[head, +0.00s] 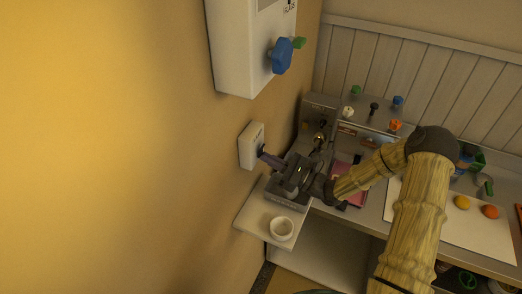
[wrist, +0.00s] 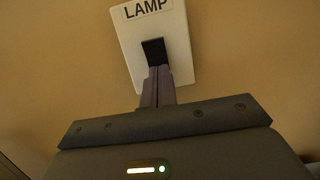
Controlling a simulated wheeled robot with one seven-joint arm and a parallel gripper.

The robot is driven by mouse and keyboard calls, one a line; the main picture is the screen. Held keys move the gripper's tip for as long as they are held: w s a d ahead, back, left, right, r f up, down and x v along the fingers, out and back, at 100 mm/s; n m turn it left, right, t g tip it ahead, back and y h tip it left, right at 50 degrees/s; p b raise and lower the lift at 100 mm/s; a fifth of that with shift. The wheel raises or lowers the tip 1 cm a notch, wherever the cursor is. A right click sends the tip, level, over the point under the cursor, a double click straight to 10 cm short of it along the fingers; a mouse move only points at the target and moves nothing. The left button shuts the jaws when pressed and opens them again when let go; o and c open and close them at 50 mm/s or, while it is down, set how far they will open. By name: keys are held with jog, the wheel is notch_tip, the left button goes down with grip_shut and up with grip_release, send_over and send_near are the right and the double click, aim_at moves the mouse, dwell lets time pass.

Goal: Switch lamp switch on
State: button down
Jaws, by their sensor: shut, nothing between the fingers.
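The lamp switch is a white plate (head: 249,147) on the yellow wall. In the wrist view the plate (wrist: 178,48) carries the label LAMP, with a dark rocker (wrist: 153,48) below the lettering. My gripper (head: 263,154) points at the plate from the right, its fingers together and empty. In the wrist view my gripper's fingertips (wrist: 158,72) are right at the lower edge of the rocker. I cannot tell whether they touch it. The lower part of the rocker may be hidden by the fingers, and its on or off position is unclear.
A white wall box (head: 235,45) with a blue knob (head: 282,55) hangs above the switch. A small shelf (head: 253,222) with a white cup (head: 282,229) is below. The counter at right holds several coloured knobs and an orange ball (head: 491,212).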

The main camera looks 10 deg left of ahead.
jog(key=d, duration=0.2)
jog(key=s+d, duration=0.2)
jog(key=d, duration=0.1)
jog(key=shift+d+p, duration=0.3)
jog(key=shift+p, duration=0.05)
jog(key=b+v, duration=0.7)
jog(key=v, duration=1)
jog(key=shift+d, duration=0.15)
jog(key=shift+f, duration=0.1)
